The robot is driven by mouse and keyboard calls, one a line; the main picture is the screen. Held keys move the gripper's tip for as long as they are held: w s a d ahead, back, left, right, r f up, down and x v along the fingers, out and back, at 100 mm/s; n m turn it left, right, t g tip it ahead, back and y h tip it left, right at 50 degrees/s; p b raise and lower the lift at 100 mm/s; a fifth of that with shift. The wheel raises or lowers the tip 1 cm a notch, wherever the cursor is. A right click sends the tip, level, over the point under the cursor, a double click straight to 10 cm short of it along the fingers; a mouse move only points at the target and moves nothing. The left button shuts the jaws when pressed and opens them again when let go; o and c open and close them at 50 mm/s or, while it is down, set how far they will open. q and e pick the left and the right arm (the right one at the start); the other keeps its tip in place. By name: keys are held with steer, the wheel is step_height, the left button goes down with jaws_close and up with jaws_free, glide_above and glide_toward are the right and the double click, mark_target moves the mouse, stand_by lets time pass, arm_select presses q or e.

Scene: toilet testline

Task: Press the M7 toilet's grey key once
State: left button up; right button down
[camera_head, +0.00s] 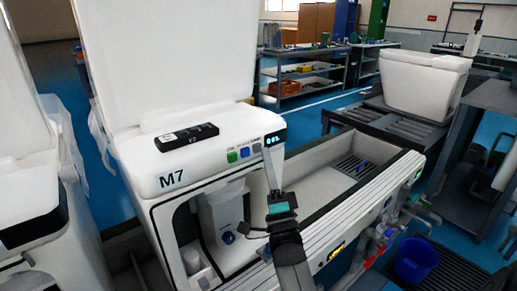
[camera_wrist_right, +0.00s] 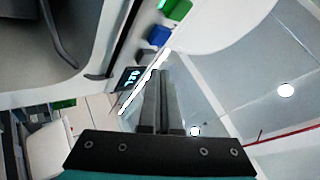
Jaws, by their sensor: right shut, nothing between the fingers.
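The M7 toilet (camera_head: 185,150) is a white unit with a raised lid. Its sloped panel carries a green key (camera_head: 232,156), a blue key (camera_head: 245,152), a grey key (camera_head: 257,147) and a small lit display (camera_head: 274,138). My right gripper (camera_head: 268,155) is shut and empty, its fingers pointing up beside the panel's right end, close to the grey key and display. Contact cannot be told. In the right wrist view the shut fingers (camera_wrist_right: 157,78) point towards the panel, with the display (camera_wrist_right: 131,77), blue key (camera_wrist_right: 158,36) and green key (camera_wrist_right: 179,9) nearby. My left gripper is not visible.
A black remote (camera_head: 187,136) lies on top of the toilet. A white-walled trough (camera_head: 345,215) with pipes runs to the right. Another white toilet (camera_head: 28,170) stands at left. A blue bucket (camera_head: 415,258) is at lower right.

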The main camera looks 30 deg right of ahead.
steer(key=shift+w, duration=0.1)
steer(key=shift+w, duration=0.3)
steer(key=shift+w+b, duration=0.3)
steer(key=shift+w, duration=0.15)
stand_by(0.6)
stand_by(0.3)
steer(key=shift+s+p, duration=0.6)
steer(key=shift+s, duration=0.25)
